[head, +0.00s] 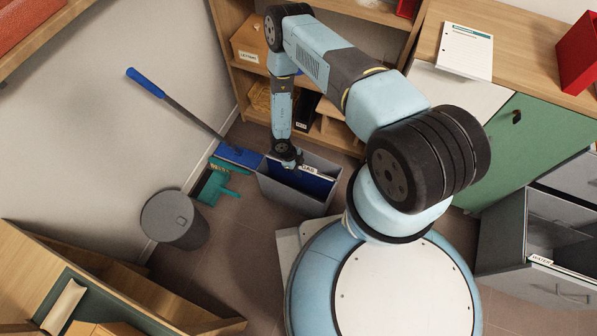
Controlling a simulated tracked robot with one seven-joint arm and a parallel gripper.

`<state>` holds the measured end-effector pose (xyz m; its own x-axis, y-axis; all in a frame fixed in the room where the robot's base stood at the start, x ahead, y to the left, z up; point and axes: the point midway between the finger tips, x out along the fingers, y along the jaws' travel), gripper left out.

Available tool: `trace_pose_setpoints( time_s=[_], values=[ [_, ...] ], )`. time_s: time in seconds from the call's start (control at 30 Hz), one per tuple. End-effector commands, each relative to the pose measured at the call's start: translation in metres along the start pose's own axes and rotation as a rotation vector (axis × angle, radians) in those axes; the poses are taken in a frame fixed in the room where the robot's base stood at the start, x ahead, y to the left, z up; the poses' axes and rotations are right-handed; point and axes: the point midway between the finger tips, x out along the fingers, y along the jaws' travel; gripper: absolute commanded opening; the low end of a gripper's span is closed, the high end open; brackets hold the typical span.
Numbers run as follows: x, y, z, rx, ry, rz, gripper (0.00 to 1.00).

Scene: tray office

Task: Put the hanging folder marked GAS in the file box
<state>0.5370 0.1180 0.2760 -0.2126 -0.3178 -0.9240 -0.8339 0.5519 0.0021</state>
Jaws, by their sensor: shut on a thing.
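The grey file box (293,197) stands on the floor near the middle of the head view. A blue hanging folder (312,184) is inside the box's opening, with a white tab along its top edge. The lettering on the tab is small and partly covered, but it looks like GAS. My gripper (291,161) points down over the back left of the box and is shut on the folder's top edge. The fingertips are mostly hidden. I cannot tell whether the folder rests on the box rims.
A wooden shelf (240,80) stands behind.

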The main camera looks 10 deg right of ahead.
Motion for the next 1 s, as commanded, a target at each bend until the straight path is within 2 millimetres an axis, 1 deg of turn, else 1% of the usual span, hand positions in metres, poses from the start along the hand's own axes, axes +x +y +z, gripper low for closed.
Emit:
trace_pose_setpoints(
  time_s=[0.03, 0.13, 0.43, 0.47, 0.7, 0.73, 1.0],
  values=[
    [0.007, 0.000, 0.003, 0.000, 0.000, 0.000, 0.00],
    [0.015, 0.000, 0.006, -0.001, 0.000, -0.001, 0.00],
    [0.017, -0.001, 0.007, 0.000, 0.000, 0.000, 0.00],
    [0.018, -0.001, 0.007, 0.000, 0.000, 0.000, 0.24],
    [0.017, -0.001, 0.007, 0.001, 0.000, 0.000, 0.47],
    [0.017, -0.001, 0.007, 0.001, 0.000, 0.000, 0.49],
    [0.016, -0.001, 0.006, 0.001, 0.000, 0.000, 0.49]
  ],
)
